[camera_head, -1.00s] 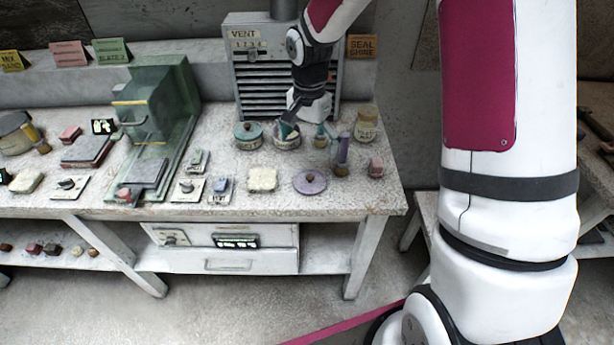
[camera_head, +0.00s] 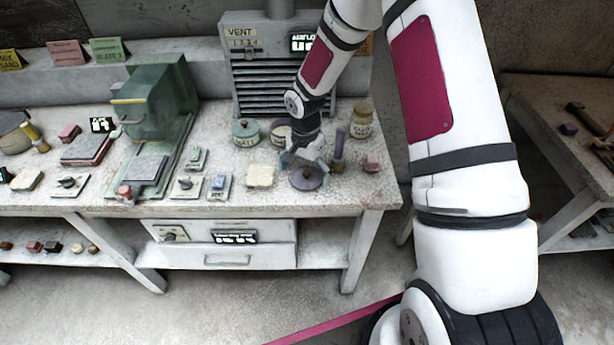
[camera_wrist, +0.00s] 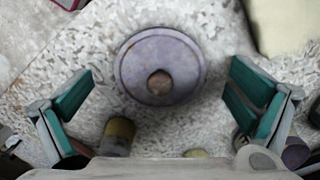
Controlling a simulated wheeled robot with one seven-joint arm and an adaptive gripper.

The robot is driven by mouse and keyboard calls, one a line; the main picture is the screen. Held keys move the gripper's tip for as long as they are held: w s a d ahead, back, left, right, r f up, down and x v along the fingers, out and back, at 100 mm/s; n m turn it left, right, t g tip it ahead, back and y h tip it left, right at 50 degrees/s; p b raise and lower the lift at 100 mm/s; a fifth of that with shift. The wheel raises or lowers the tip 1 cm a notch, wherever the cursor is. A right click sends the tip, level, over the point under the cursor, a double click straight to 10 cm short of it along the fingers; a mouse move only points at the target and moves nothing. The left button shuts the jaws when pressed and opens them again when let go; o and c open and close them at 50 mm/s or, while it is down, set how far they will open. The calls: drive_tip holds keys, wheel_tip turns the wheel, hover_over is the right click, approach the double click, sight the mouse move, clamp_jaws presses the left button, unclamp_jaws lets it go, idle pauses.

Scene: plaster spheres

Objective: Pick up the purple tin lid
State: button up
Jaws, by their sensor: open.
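The purple tin lid (camera_head: 308,181) lies flat near the front right of the worktable, its knob upward. In the wrist view the round purple lid (camera_wrist: 160,62) with its brownish knob shows whole, ahead of and between the fingers. My gripper (camera_wrist: 160,100) is open and empty, one green-padded finger at each side. In the head view my gripper (camera_head: 303,158) is just behind and above the lid, covering part of its far edge. I cannot tell the exact height between fingertips and lid.
A cream block (camera_head: 261,176) lies left of the lid and a pink block (camera_head: 371,161) to the right. A labelled jar (camera_head: 361,122), a blue-lidded tin (camera_head: 246,132) and a purple upright piece (camera_head: 338,150) stand behind. The table's front edge (camera_head: 300,207) is close.

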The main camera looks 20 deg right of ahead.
drive_tip(key=shift+f, duration=0.2)
drive_tip(key=c, duration=1.2)
drive_tip(key=shift+c, duration=0.2)
